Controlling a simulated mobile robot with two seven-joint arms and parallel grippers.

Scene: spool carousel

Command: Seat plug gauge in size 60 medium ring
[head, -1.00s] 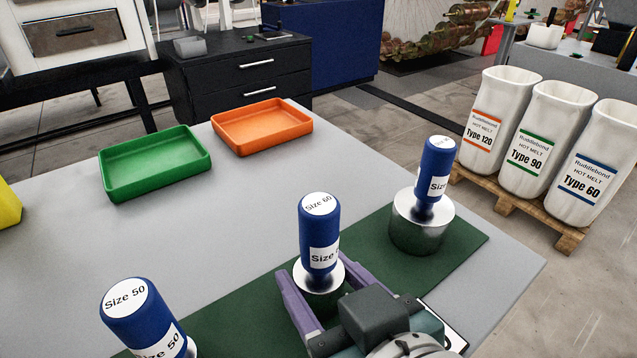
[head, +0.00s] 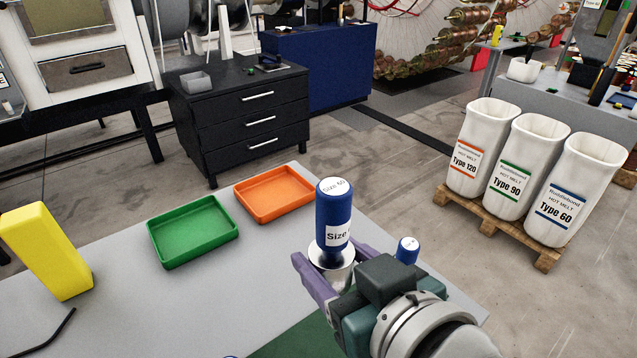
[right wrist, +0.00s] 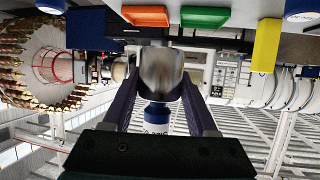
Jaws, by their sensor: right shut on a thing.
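The size 60 plug gauge (head: 334,215) has a blue handle with white labels and a bright metal lower part. My right gripper (head: 329,275) is shut on that metal part and holds the gauge upright, in the air. In the right wrist view the metal part (right wrist: 160,75) sits between the fingers, with the blue handle below it in the inverted picture. Another blue handle (head: 407,250) shows behind my gripper, its lower part hidden. No ring can be made out for certain in the current views. My left gripper is not in view.
A green tray (head: 193,253), an orange tray (head: 240,207) and a yellow block (head: 47,250) are on the grey table (head: 150,310). A green mat (head: 300,340) lies at the front, partly hidden by my arm. White bins (head: 520,165) stand on a pallet beyond the table.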

